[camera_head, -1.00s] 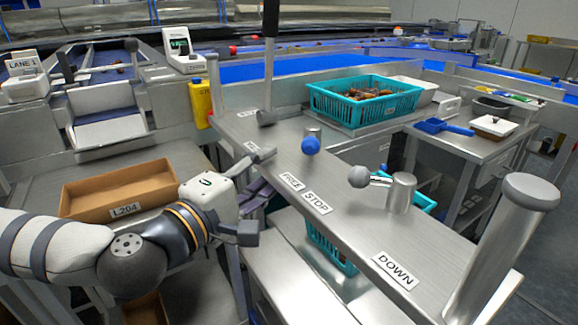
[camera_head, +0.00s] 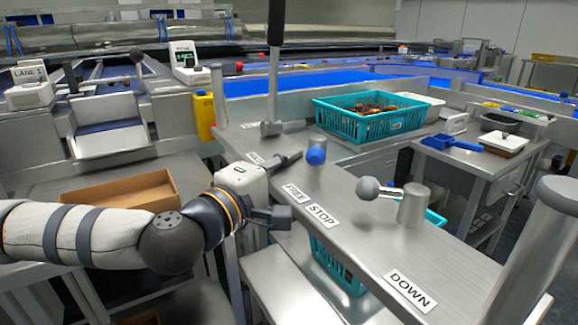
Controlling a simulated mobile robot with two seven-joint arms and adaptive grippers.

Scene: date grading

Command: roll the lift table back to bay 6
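The lift table's steel top ledge (camera_head: 355,235) runs diagonally across the middle, with FREE, STOP and DOWN labels. A blue-knobbed lever (camera_head: 316,154) stands behind the FREE and STOP labels. A grey ball-ended lever (camera_head: 369,188) sticks out from a short steel post nearer the DOWN label. My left gripper (camera_head: 284,188) is at the ledge's left edge beside the FREE label. Its two dark fingers are apart with nothing between them. The upper finger points toward the blue knob, with a gap between them. My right gripper is not in view. The table's wheels are hidden.
A teal crate (camera_head: 322,118) of dates stands on the bench behind. A side bench holds a blue scoop (camera_head: 450,143). A cardboard box (camera_head: 95,190) sits left, behind my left arm. Dark floor shows far right.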

